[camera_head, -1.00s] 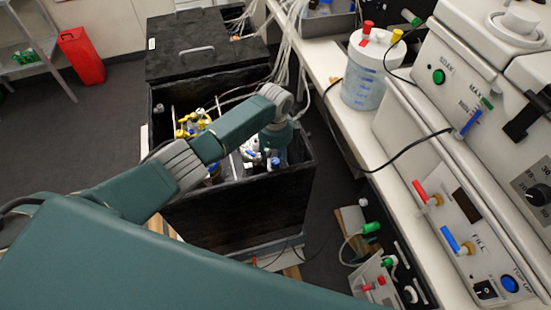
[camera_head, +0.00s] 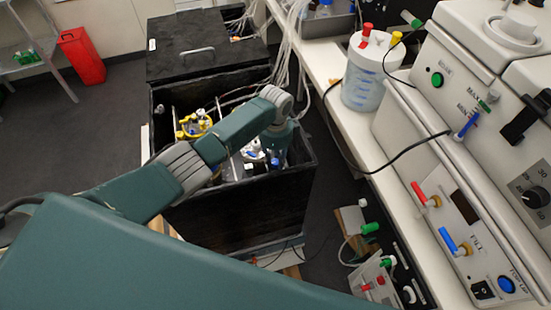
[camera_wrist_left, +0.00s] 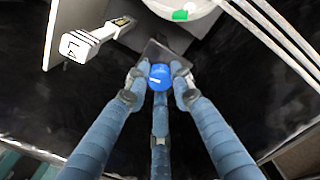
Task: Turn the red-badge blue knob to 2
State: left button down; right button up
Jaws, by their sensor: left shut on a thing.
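A blue knob (camera_wrist_left: 160,76) sits between the fingertips of my left gripper (camera_wrist_left: 160,92) in the left wrist view. The gripper is shut on it, with fingers on both sides and one below. I see no red badge or number scale on it; the fingers and angle may hide them. In the head view, my left arm reaches down into the open black box (camera_head: 240,212), and its gripper is mostly hidden behind my own wrist and the box wall. My right gripper is not in view.
Yellow-topped fittings (camera_head: 194,124) stand in the box left of my wrist. Pale tubes (camera_head: 292,40) run up behind it. In the wrist view, a white handle-like part (camera_wrist_left: 90,43) is at upper left. A bench with a white control unit (camera_head: 465,215) stands on the right.

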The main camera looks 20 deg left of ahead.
aim_at(275, 161)
pick_arm(q)
jog(key=n+p, duration=0.2)
jog(key=n, duration=0.4)
jog(key=shift+r, duration=0.15)
jog(key=n+p, duration=0.1)
jog(key=n, duration=0.5)
jog(key=shift+w+n+p, duration=0.1)
jog(key=shift+n+p, duration=0.2)
jog(key=shift+p, duration=0.1)
jog(key=n, duration=0.4)
jog(key=shift+n+p, duration=0.3)
jog(key=shift+p, duration=0.1)
jog(key=shift+n, duration=2.3)
jog(key=shift+w, duration=0.1)
jog(key=c, duration=1.5)
grip_release()
notch_tip(275, 161, up, 12)
jog(key=shift+f, duration=0.1)
